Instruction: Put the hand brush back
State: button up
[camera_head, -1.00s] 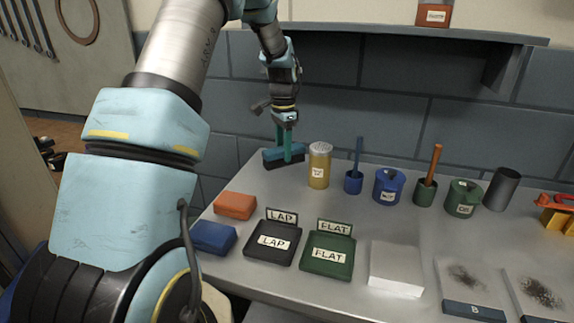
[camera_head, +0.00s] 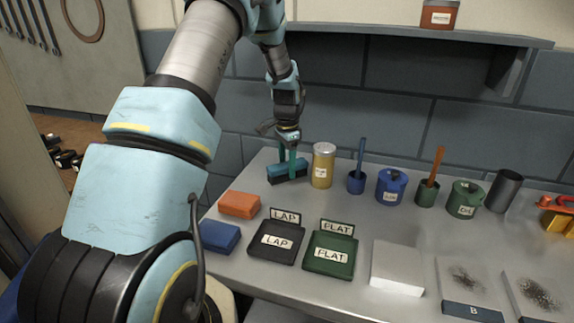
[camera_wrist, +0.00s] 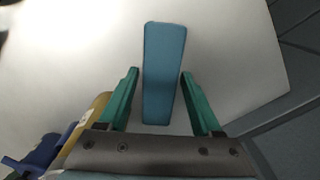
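The hand brush (camera_head: 287,174) has a long teal-blue back over dark bristles. It appears to rest on the bench at the back left corner, beside the yellow jar. My gripper (camera_head: 287,155) is directly above it, pointing down. In the wrist view the brush (camera_wrist: 164,45) lies lengthwise between the two green fingers of my gripper (camera_wrist: 160,73). The fingers are spread, with a visible gap on each side of the brush. The bristles are hidden in the wrist view.
The yellow jar (camera_head: 322,170) stands close to the right of the brush. Orange (camera_head: 239,204) and blue (camera_head: 219,238) blocks lie in front. The shelf (camera_head: 400,37) overhangs the wall behind.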

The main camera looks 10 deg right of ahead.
aim_at(287, 164)
jog(key=shift+o, duration=0.7)
notch_tip(287, 164, up, 12)
jog(key=b, duration=0.3)
jog(key=s+a+f+n, duration=0.1)
jog(key=s+a+n, duration=0.3)
jog(key=s+a, duration=0.3)
jog(key=s+a+f+n+t, duration=0.1)
jog(key=s+a+n, duration=0.4)
jog(key=s+a, duration=0.2)
jog(key=s+a+f+n, duration=0.1)
jog(key=s+a+n, duration=0.3)
jog(key=s+a, duration=0.2)
jog(key=shift+s+a+f+n+t, duration=0.15)
jog(key=shift+s+a+f, duration=0.05)
jog(key=shift+s, duration=0.35)
jog(key=shift+s+a+f+n+t, duration=0.15)
jog(key=shift+s+a+f, duration=0.05)
jog(key=shift+s, duration=0.35)
